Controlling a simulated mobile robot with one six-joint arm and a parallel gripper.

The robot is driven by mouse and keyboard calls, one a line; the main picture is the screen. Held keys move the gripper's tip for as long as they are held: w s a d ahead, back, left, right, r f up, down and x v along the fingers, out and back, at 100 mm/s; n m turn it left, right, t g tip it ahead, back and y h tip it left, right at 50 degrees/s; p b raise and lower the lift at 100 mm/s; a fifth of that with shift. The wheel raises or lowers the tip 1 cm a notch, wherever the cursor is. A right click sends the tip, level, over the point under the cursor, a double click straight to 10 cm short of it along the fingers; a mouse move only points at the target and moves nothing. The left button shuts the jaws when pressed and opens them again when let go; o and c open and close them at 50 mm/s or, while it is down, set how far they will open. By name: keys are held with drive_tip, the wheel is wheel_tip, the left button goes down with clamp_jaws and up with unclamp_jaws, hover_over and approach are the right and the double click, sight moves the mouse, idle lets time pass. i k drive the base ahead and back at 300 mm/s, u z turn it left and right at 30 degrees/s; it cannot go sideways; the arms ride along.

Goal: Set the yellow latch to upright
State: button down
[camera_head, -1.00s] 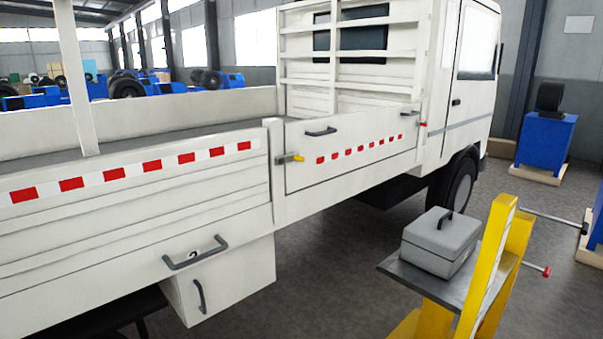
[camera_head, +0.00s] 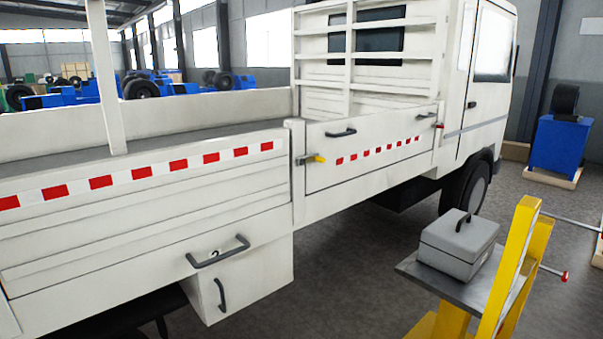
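The yellow latch (camera_head: 318,158) is a small yellow-tipped handle on a grey metal mount. It sits on the white post between two side panels of the truck bed, at the left edge of the front side panel (camera_head: 375,160). It lies roughly level, its yellow end pointing right. A second latch with a red tip (camera_head: 438,125) is at the right end of the same panel. My gripper is not in view.
A white flatbed truck (camera_head: 150,220) fills the left and middle. A grey toolbox (camera_head: 458,243) rests on a grey shelf of a yellow stand (camera_head: 510,270) at front right. A storage box (camera_head: 250,280) hangs under the bed. Dark floor (camera_head: 350,260) is clear between truck and stand.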

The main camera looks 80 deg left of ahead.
sight(314, 157)
drive_tip(key=u, duration=4.2)
drive_tip(key=i, duration=0.1)
drive_tip(key=z, duration=2.95)
drive_tip(key=k, duration=0.2)
drive_tip(key=u, duration=2.15)
drive_tip(key=k, duration=0.65)
drive_tip(key=z, duration=0.2)
drive_tip(key=i, duration=0.55)
drive_tip(key=z, duration=0.05)
